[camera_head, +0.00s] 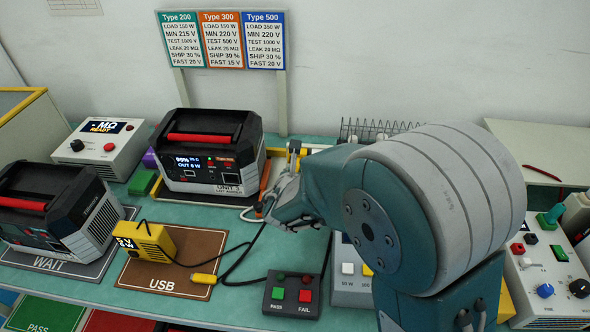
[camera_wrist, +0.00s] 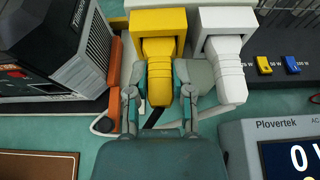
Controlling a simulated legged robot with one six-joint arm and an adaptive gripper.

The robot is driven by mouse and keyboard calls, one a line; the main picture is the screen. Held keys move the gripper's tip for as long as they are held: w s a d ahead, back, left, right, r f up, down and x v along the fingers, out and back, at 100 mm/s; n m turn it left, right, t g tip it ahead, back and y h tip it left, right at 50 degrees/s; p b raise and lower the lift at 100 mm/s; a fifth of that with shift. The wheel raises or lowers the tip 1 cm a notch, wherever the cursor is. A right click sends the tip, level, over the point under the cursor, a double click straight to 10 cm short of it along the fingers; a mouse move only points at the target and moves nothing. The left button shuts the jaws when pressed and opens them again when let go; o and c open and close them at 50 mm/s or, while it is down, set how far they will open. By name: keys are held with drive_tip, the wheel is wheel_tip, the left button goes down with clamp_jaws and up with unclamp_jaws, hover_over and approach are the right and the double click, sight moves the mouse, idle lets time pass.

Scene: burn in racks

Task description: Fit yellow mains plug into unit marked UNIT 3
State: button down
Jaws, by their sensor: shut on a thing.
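The UNIT 3 box (camera_head: 210,155) is black and grey with a red handle and a lit display, on the bench left of my gripper (camera_head: 283,190). In the wrist view its side (camera_wrist: 55,45) shows at upper left. The yellow mains plug (camera_wrist: 159,75) is between the fingers of my gripper (camera_wrist: 159,92), which is shut on it. Its far end meets a yellow block (camera_wrist: 158,22); I cannot tell how deep it sits. In the head view my arm and hand largely hide the plug.
A white plug (camera_wrist: 229,85) in a white block stands close right of the yellow one. Blue and yellow switches (camera_wrist: 278,64) and a Plovertek meter (camera_wrist: 250,140) lie further right. An orange piece (camera_wrist: 115,75) lies left of my fingers. Another unit (camera_head: 65,215) stands on the WAIT mat.

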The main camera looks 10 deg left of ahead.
drive_tip(key=shift+s, duration=0.85)
idle(1.1)
drive_tip(key=shift+s, duration=1.25)
